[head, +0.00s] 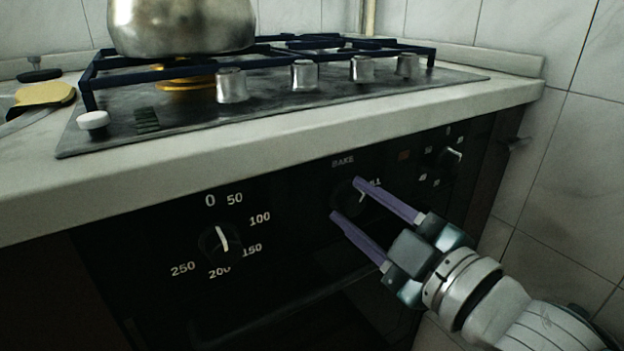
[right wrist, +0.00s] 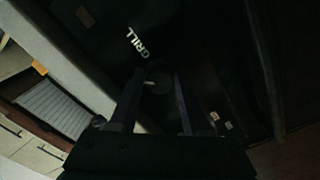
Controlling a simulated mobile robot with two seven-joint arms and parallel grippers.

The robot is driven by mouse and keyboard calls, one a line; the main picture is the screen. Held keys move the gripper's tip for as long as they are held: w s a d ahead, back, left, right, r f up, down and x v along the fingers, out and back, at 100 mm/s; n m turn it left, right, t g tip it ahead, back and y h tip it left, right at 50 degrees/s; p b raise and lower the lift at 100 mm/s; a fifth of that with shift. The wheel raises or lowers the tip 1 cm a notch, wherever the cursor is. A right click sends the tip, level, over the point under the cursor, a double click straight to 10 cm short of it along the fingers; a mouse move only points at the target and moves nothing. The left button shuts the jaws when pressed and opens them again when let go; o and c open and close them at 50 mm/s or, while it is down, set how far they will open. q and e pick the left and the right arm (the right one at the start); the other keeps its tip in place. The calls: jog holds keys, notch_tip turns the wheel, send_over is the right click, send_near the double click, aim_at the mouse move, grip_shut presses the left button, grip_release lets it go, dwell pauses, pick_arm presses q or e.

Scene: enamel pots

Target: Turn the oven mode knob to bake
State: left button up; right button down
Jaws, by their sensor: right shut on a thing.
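The oven mode knob (head: 352,199) is a dark round knob with a small pale mark, on the black oven front. The label BAKE (head: 343,161) stands above it, and GRILL is partly hidden behind a finger of my right gripper. In the head view the mark is on the knob's right side. My right gripper (head: 345,199) has its two purple fingers on either side of the knob and is shut on it. In the right wrist view the knob (right wrist: 158,82) sits between the dark fingers, near the label GRILL (right wrist: 143,42). My left gripper is not in view.
A temperature knob (head: 221,243) with numbers around it is to the left on the same panel. Another knob (head: 450,160) is to the right. Above are the counter edge, a gas hob with several metal knobs, and a pot (head: 182,25). A tiled wall stands at the right.

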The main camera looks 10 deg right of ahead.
jog(key=n, duration=0.4)
jog(key=shift+n+b, duration=0.35)
jog(key=shift+n, duration=1.55)
jog(key=shift+c, duration=2.2)
grip_release()
